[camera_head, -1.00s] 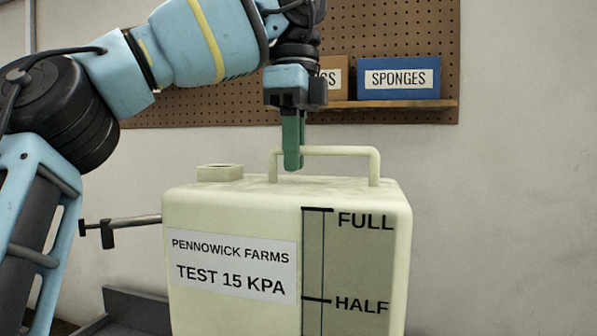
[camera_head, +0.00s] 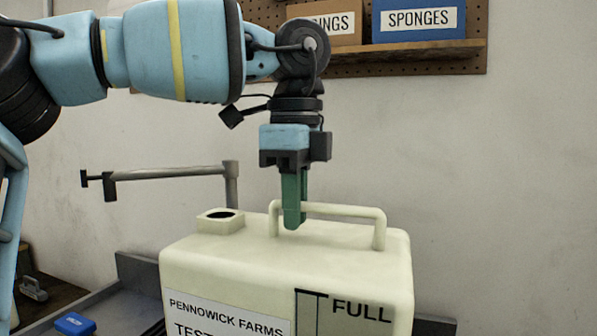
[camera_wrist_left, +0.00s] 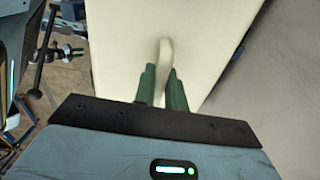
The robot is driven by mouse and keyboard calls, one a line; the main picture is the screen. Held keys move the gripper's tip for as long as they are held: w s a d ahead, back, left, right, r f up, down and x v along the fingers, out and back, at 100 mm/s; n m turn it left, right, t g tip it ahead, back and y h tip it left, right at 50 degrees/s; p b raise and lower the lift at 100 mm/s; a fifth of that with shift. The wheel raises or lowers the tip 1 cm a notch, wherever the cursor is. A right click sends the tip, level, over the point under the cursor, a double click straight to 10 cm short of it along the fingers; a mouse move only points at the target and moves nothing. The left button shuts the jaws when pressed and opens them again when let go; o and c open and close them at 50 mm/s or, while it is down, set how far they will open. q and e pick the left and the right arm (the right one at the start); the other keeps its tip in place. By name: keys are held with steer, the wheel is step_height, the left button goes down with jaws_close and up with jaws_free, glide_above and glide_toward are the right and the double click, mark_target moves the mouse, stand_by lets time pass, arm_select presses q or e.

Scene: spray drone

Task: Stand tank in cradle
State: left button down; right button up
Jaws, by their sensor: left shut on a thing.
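The tank (camera_head: 225,268) is a cream, box-shaped container with a label, level marks and an open round filler neck at its top left. It is upright in the head view, and its lower part is below the picture edge. My left gripper (camera_head: 293,215) points down and is shut on the tank's top handle (camera_head: 345,210). In the left wrist view, the green fingers (camera_wrist_left: 162,88) lie on both sides of the handle (camera_wrist_left: 165,55). My right gripper is not in view. I cannot make out the cradle.
A grey metal arm on a post (camera_head: 180,173) stands behind the tank at the left. A grey bench with a raised edge (camera_head: 137,270) and a small blue item (camera_head: 75,324) are at the lower left. Bins, including one marked sponges (camera_head: 418,20), sit on a wall shelf.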

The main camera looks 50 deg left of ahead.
arm_select(q)
step_height(320, 180, down, 11)
steer(key=shift+r, duration=0.2)
stand_by(0.6)
steer(key=c, duration=1.5)
jaws_free()
steer(key=shift+f, duration=0.15)
steer(key=shift+o, duration=0.2)
step_height(320, 180, up, 12)
steer(key=shift+r, duration=0.1)
